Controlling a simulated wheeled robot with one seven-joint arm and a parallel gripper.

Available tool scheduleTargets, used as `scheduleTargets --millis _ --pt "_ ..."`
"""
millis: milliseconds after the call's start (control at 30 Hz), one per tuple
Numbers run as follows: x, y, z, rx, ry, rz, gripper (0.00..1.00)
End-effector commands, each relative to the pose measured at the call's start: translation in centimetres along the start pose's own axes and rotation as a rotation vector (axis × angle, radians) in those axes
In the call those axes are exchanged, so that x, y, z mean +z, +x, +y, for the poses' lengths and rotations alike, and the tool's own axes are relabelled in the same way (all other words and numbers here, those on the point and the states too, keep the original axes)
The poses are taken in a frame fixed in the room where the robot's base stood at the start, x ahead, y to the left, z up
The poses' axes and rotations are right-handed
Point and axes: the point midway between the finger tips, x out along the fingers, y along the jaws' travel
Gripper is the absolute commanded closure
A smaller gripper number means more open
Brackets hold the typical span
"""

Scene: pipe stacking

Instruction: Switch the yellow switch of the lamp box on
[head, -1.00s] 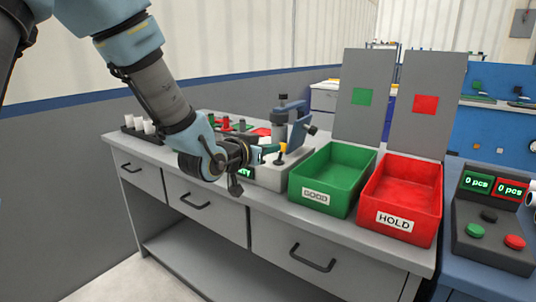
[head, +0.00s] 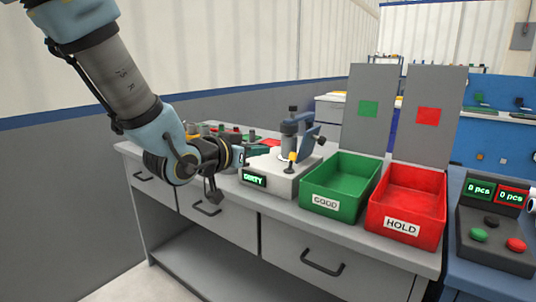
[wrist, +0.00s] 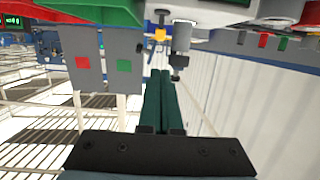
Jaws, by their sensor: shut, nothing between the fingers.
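The lamp box (head: 283,184) is a light grey box on the grey bench, with a green lit display (head: 254,180) on its front that seems to read "DIRTY". Its yellow-tipped switch (head: 292,157) stands on top near the right front, beside a grey post device. In the wrist view the yellow tip (wrist: 160,35) shows upside down, beyond the fingertips. My gripper (head: 264,149) is shut and empty, its dark green fingers left of the switch with a visible gap. The fingers also show in the wrist view (wrist: 160,74). I cannot tell the switch's exact tilt.
A green GOOD bin (head: 341,186) and a red HOLD bin (head: 405,204) stand right of the box, with grey panels behind. The grey post with a clamp (head: 296,132) rises close behind the switch. A button console (head: 495,228) is at far right.

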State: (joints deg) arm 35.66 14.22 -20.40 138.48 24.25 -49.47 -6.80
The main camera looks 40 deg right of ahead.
Motion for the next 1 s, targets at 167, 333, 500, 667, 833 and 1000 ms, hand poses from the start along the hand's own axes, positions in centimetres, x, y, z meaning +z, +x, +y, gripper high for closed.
scheduleTargets --millis 167,333,500,667,833,1000 --pt "-0.4 -1.6 0.0 -0.001 0.001 0.001 1.00" --pt "-0.4 -2.0 0.0 0.000 0.000 0.000 1.00" --pt "-0.4 -1.9 0.0 0.000 -0.001 0.000 1.00" --pt "-0.4 -1.9 0.0 0.000 -0.001 0.000 1.00" --pt "-0.4 -2.0 -0.2 -0.005 -0.001 -0.003 1.00" --pt "0.6 -3.7 -4.3 -0.113 -0.022 -0.096 1.00"
